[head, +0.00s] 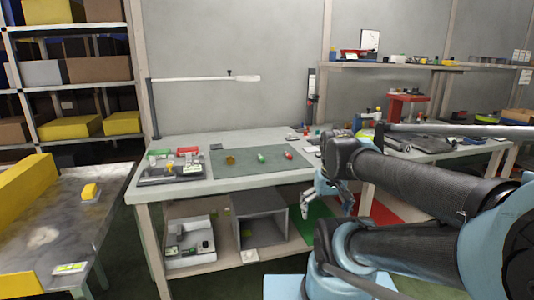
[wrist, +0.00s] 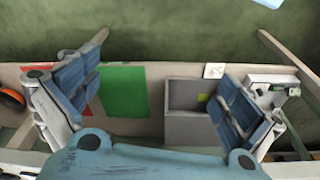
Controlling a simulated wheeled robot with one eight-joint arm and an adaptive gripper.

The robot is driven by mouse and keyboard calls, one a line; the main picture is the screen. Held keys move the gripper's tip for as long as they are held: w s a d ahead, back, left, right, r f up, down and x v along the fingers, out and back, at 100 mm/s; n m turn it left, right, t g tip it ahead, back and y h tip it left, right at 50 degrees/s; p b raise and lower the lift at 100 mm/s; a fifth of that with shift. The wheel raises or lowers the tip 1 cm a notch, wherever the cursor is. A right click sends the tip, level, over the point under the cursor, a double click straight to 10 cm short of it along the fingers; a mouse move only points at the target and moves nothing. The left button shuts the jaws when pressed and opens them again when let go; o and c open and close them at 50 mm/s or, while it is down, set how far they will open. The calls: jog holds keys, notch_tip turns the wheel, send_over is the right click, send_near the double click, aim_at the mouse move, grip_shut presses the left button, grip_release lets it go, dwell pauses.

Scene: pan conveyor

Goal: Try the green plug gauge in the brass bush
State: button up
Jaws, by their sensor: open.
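The brass bush (head: 231,160) sits on the grey-green mat (head: 240,171) on the workbench in the head view. The green plug gauge (head: 262,157) lies on the mat just right of the bush, apart from it. A red gauge (head: 288,154) lies further right on the same mat. My gripper (head: 339,204) hangs off the right front of the bench, lower than the mat and away from these parts. In the wrist view my gripper (wrist: 163,88) is open, with its two fingers wide apart and nothing between them. The bush and gauges do not show in the wrist view.
A grey tray of parts (head: 170,174) with green and red bins stands left on the bench. A grey open box (head: 262,222) and a white bin (head: 190,243) stand on the lower shelf. A table with yellow items (head: 65,215) is at left.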

jog(key=shift+s+d+f, duration=0.2)
jog(key=shift+s+f, duration=0.15)
jog(key=shift+f, duration=0.2)
jog(key=shift+s+d+f, duration=0.15)
jog(key=shift+s+f, duration=0.2)
jog(key=shift+f, duration=0.15)
